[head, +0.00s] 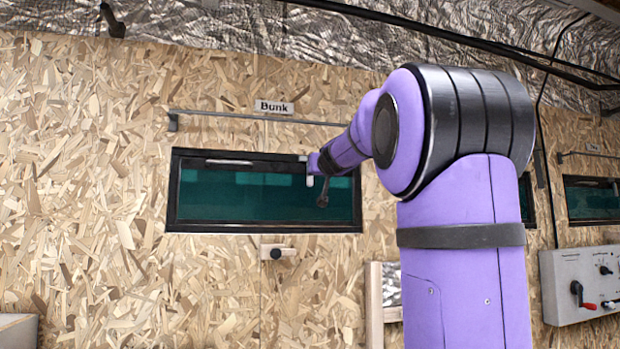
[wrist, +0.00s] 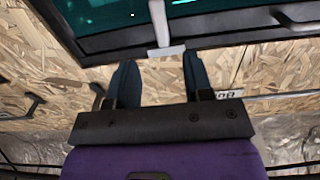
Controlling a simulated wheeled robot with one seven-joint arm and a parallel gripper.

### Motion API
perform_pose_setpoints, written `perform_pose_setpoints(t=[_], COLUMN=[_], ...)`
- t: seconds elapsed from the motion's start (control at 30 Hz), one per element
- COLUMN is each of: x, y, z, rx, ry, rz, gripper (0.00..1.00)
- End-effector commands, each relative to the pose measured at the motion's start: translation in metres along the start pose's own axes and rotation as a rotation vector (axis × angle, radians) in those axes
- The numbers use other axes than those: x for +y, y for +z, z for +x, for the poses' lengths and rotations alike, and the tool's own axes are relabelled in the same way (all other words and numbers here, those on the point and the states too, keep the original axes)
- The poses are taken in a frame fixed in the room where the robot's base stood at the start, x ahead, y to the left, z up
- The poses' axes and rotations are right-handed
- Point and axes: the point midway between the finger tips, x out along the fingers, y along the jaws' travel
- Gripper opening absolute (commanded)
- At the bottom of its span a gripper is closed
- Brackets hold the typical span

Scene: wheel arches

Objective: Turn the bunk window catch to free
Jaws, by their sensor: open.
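The bunk window (head: 264,215) is a wide dark frame with teal glass, below a "Bunk" label (head: 274,107). Its catch (head: 309,181) is a small pale lever at the top edge of the frame, pointing down over the glass in the head view. In the wrist view, which is upside down, the catch (wrist: 159,22) runs from the frame edge over the glass. My gripper (wrist: 158,62) is open, its two dark fingers on either side of the catch's line and apart from it. In the head view my arm partly hides the gripper.
A thin rail (head: 250,117) runs above the window. A small wooden block with a dark knob (head: 277,253) is on the wall below it. A grey control box (head: 580,285) with a red-handled lever is at the right. The chipboard wall left of the window is mostly clear.

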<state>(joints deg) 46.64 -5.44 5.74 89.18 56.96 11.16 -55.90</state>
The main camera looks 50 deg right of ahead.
Motion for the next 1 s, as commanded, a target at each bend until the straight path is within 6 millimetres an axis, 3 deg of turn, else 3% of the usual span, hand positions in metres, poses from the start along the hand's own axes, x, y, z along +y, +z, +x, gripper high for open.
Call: perform_pose_setpoints(t=[0.6,1.0], x=[-0.001,-0.001], y=[0.0,0.0], z=[0.088,0.105], rx=[-0.001,0.0], ry=[-0.001,0.0], rz=[0.0,-0.001], gripper=[0.47,0.47])
